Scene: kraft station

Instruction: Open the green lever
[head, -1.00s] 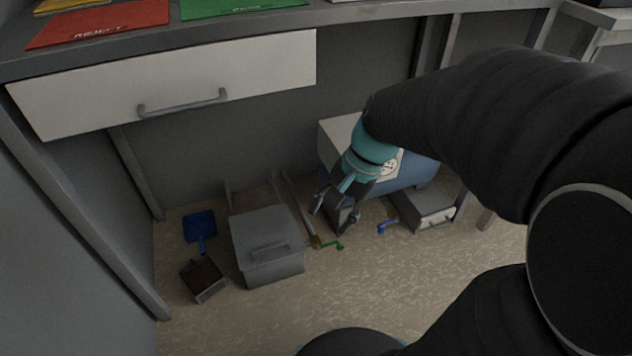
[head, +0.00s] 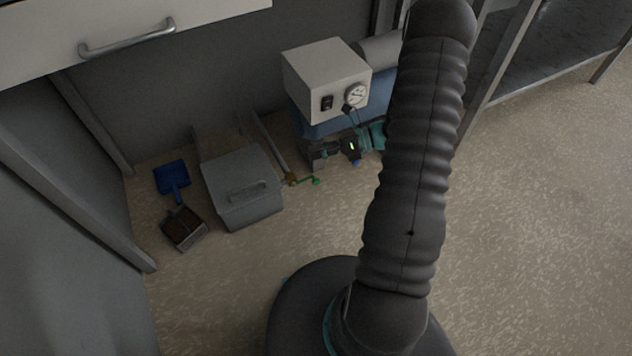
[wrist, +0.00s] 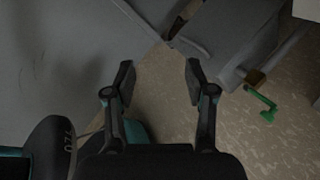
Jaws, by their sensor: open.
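The green lever (head: 312,181) is a small handle on a brass valve (head: 291,179), low near the floor at the right side of a grey lidded box. In the wrist view the green lever (wrist: 264,104) lies right of my fingers, apart from them. My gripper (head: 309,153) is just above and slightly right of the lever in the head picture and points left. In the wrist view my gripper (wrist: 159,74) has its two fingers spread with nothing between them. Depth between gripper and lever is hard to tell.
The grey box (head: 242,190) stands left of the valve. A compressor with a white box (head: 325,78) and gauge is behind my gripper. A blue handle (head: 356,162) shows partly below my wrist. A blue dustpan (head: 172,177) and a small bin (head: 184,229) lie left. Floor in front is open.

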